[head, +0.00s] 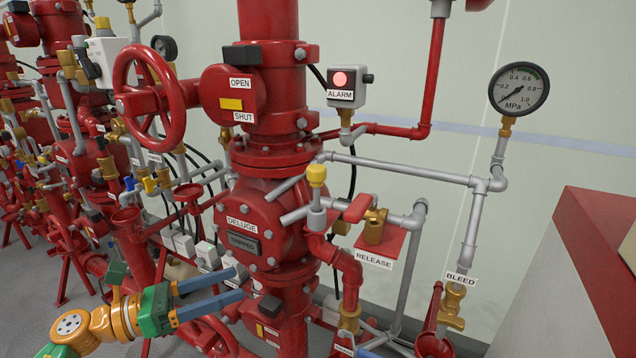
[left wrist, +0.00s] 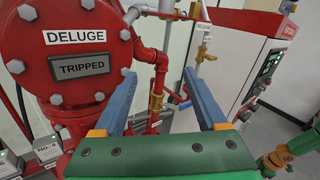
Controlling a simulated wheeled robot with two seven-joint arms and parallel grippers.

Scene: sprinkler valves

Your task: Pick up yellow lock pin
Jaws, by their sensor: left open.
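My left gripper (head: 239,284) is open and empty, low and to the left of the pin, by the lower valve body. Its two blue fingers also show in the left wrist view (left wrist: 158,72), with nothing between them. My right gripper is not in view.
A brass valve (head: 374,227) sits above the RELEASE sign (head: 373,259). Grey pipes run right to a pressure gauge (head: 519,88). A red handwheel (head: 149,95) juts out at upper left. A red cabinet (head: 600,250) stands at right.

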